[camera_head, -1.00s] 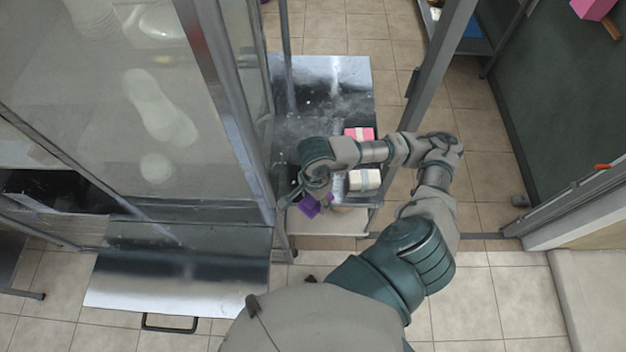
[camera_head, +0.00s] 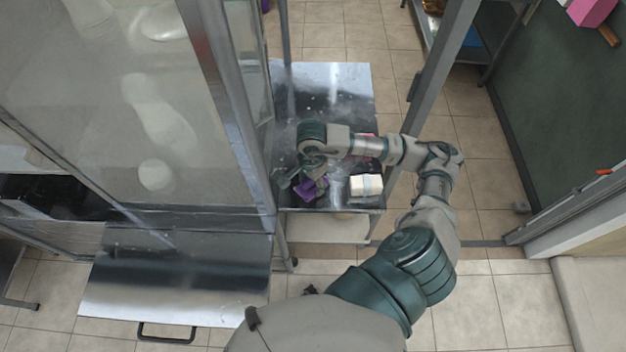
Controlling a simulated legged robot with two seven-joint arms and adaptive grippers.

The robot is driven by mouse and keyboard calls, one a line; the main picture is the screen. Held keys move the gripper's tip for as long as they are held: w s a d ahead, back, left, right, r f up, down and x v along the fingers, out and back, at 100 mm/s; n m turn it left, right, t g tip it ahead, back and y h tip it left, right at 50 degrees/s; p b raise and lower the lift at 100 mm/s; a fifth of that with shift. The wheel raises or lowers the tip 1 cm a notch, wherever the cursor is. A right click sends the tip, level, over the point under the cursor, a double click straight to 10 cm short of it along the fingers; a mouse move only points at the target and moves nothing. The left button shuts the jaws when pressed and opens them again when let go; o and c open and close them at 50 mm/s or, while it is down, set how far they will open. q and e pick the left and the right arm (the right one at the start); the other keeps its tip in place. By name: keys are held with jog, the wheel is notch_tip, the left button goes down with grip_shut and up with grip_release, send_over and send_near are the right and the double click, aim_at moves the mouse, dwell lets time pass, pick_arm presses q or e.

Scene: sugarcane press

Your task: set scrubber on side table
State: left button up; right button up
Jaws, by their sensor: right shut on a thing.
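The side table (camera_head: 335,85) is a shiny metal top on a frame beside the glass cabinet. My right gripper (camera_head: 313,182) is over its near left part, shut on a small purple thing, which I take for the scrubber (camera_head: 308,191). The gripper partly hides the scrubber. I cannot tell whether the scrubber touches the table top. My left gripper is not in view.
A white block (camera_head: 366,185) lies on the table's near right part. A pink block (camera_head: 369,135) is mostly hidden behind my forearm. The glass cabinet (camera_head: 150,100) stands close on the left, and a metal post (camera_head: 432,70) rises on the right. The table's far part is clear.

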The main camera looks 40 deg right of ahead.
jog(key=shift+a, duration=0.35)
jog(key=o, duration=0.9)
jog(key=shift+c, duration=0.2)
jog(key=shift+o, duration=1.3)
jog(key=shift+d, duration=0.2)
jog(key=shift+d+f, duration=0.15)
jog(key=shift+d, duration=0.3)
jog(key=shift+a+r, duration=0.15)
jog(key=shift+r, duration=0.25)
jog(key=r, duration=1)
jog(key=shift+w+a+r, duration=0.1)
jog(key=shift+a+r, duration=0.05)
jog(key=shift+a, duration=0.05)
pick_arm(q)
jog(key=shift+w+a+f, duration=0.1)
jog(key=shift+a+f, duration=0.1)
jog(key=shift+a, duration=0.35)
pick_arm(e)
jog(key=shift+d+r, duration=0.3)
jog(key=shift+r, duration=0.3)
jog(key=shift+a, duration=0.25)
